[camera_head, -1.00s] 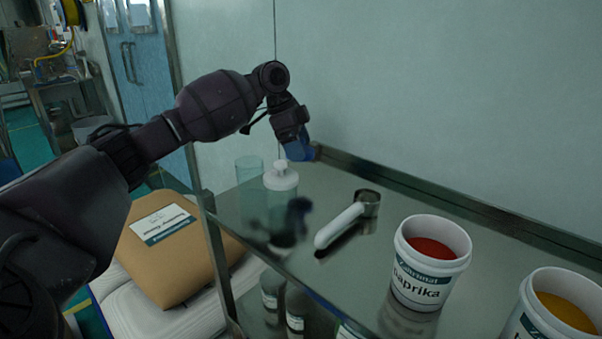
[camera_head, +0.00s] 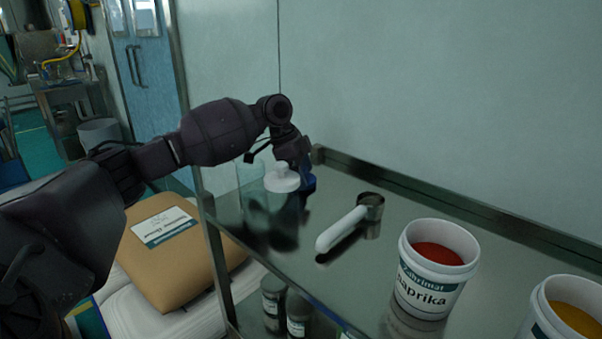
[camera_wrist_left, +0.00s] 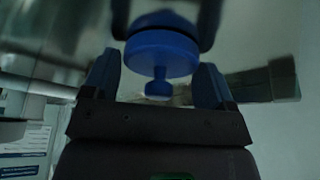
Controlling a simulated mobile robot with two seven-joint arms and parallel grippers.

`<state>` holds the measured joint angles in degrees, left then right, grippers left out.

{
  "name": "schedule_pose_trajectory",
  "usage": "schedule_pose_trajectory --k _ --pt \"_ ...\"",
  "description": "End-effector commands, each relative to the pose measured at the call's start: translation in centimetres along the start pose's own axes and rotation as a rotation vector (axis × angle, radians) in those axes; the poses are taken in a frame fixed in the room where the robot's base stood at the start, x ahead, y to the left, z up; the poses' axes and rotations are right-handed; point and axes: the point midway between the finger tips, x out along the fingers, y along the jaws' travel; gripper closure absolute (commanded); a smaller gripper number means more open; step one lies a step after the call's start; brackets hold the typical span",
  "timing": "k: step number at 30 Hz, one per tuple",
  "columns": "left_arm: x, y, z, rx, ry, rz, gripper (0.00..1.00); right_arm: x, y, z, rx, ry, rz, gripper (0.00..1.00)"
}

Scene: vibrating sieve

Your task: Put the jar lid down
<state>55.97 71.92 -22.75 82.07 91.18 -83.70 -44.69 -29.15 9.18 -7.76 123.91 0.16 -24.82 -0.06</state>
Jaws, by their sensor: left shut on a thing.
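My right gripper is not in view.
A clear glass (camera_head: 250,173) stands left of the white lid. A white-handled metal scoop (camera_head: 345,226) lies on the shelf (camera_head: 345,285). A paprika tub (camera_head: 428,288) and a tub of yellow powder (camera_head: 545,318) stand at right. A raised rim (camera_head: 420,188) runs along the wall.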

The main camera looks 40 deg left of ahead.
Motion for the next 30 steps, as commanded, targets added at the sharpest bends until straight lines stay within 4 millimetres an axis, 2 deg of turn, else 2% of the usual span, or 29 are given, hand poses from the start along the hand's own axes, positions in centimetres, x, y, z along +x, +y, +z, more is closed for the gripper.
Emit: schedule_pose_trajectory --k 1,2,6,14,17,24,30 --pt "0.1 0.0 0.1 0.0 0.0 0.001 0.43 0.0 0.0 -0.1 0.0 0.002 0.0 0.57" --pt "0.2 0.0 0.1 0.0 0.0 0.001 0.18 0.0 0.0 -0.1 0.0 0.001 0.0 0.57" --pt "0.2 0.0 0.1 0.0 0.0 0.001 0.0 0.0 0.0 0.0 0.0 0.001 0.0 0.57" --pt "0.0 0.0 0.0 0.0 -0.001 0.0 0.0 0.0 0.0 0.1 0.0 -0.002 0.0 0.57" --pt "-0.9 0.0 -0.1 0.0 0.001 -0.002 0.0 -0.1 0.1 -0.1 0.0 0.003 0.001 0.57" --pt "-5.3 0.0 -0.3 0.002 0.004 -0.007 0.0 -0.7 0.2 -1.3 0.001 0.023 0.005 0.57" --pt "-9.0 0.0 -0.2 0.001 0.004 -0.005 0.0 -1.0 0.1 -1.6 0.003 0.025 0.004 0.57"
